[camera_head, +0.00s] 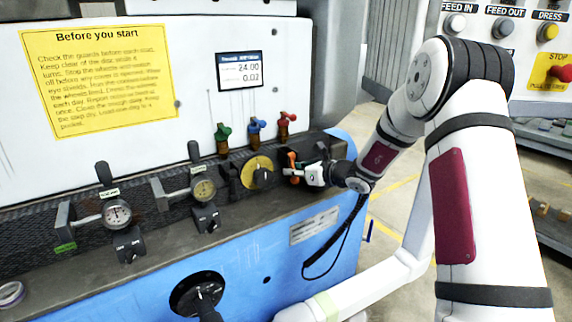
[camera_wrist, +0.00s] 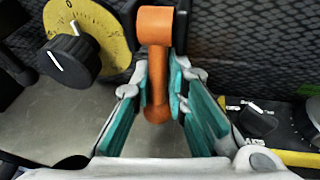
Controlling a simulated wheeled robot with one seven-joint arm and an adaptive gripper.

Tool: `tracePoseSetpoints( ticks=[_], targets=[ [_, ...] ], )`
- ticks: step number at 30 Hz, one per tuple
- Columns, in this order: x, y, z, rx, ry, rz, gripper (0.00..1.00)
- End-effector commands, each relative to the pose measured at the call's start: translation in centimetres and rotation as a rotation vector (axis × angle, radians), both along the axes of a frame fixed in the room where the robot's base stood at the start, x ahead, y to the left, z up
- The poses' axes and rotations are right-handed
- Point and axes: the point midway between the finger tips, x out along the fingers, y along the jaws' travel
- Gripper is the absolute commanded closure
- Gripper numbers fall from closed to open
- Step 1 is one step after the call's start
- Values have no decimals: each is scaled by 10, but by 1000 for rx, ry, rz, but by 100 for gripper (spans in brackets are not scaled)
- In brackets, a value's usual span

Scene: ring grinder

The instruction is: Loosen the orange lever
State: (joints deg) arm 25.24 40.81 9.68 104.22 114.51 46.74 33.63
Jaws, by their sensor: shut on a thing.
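The orange lever (camera_wrist: 155,75) stands between the teal finger pads of my gripper (camera_wrist: 158,108) in the wrist view. It has a round hub at its upper end and a narrower arm reaching down between the pads. My gripper is shut on this arm. In the head view the orange lever (camera_head: 292,162) shows only in part, just left of my gripper (camera_head: 299,173), at the right end of the machine's dark front strip.
A black knob on a yellow dial (camera_head: 258,172) sits close left of the lever. Green, blue and red valves (camera_head: 255,129) stand above. Two gauges (camera_head: 117,213) with upright handles are further left. A black and yellow part (camera_wrist: 262,122) lies right of my gripper.

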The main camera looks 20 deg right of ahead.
Motion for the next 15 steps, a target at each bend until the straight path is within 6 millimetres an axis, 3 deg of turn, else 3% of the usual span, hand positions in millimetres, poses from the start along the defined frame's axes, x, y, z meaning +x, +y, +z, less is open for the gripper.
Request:
tracePoseSetpoints(
  ticks=[15],
  targets=[
    [-16, 0, 10, -119, 367, 11, 100]
  ],
)
